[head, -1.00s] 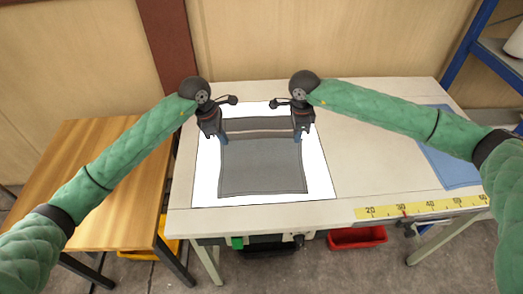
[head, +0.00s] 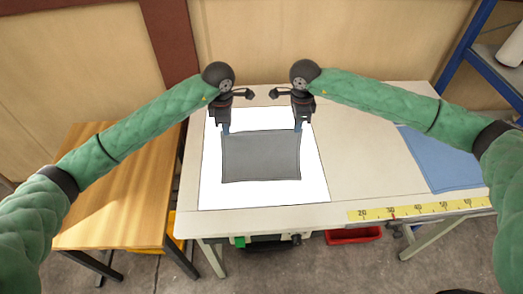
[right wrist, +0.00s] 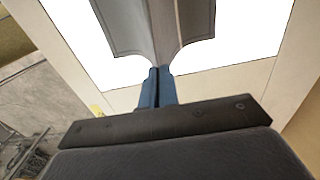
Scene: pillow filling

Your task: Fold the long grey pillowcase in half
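The grey pillowcase (head: 261,157) lies on a white sheet on the table, showing as a fairly flat, wide rectangle in the head view. My left gripper (head: 225,128) is at its far left corner, and my right gripper (head: 298,125) is at its far right corner. In the right wrist view, the right gripper's blue fingers (right wrist: 159,75) are together, with the grey cloth (right wrist: 180,20) drawn to a narrow pinch between them. The left fingertips are small in the head view, but they meet the cloth's corner and look shut on it. The pillowcase's underside is hidden.
The white sheet (head: 308,190) has bare room in front of the pillowcase. A blue cloth (head: 440,165) lies to the right on the table (head: 365,150). A yellow ruler strip (head: 418,208) runs along the front edge. A wooden side table (head: 120,205) stands at left, and blue shelving (head: 490,75) at right.

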